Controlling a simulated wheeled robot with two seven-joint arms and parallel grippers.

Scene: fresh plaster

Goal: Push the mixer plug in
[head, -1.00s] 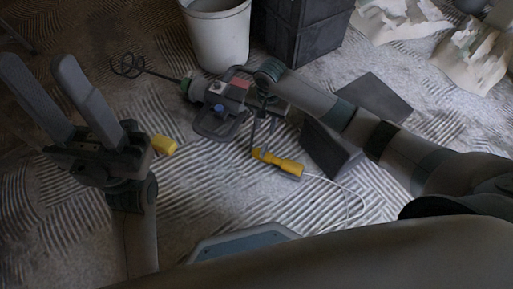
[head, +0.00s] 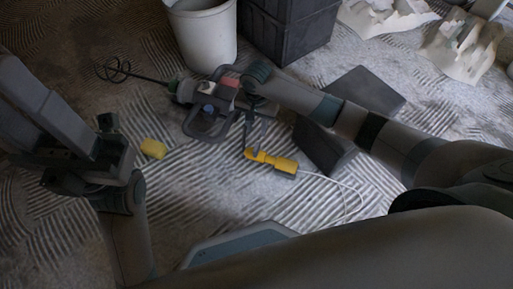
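A yellow block (head: 153,149) lies right of my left gripper. A white bucket (head: 203,38) and a dark crate (head: 289,35) stand behind the mixer. Dark slabs (head: 367,91) lie right, with torn pale material (head: 460,45) at the back.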

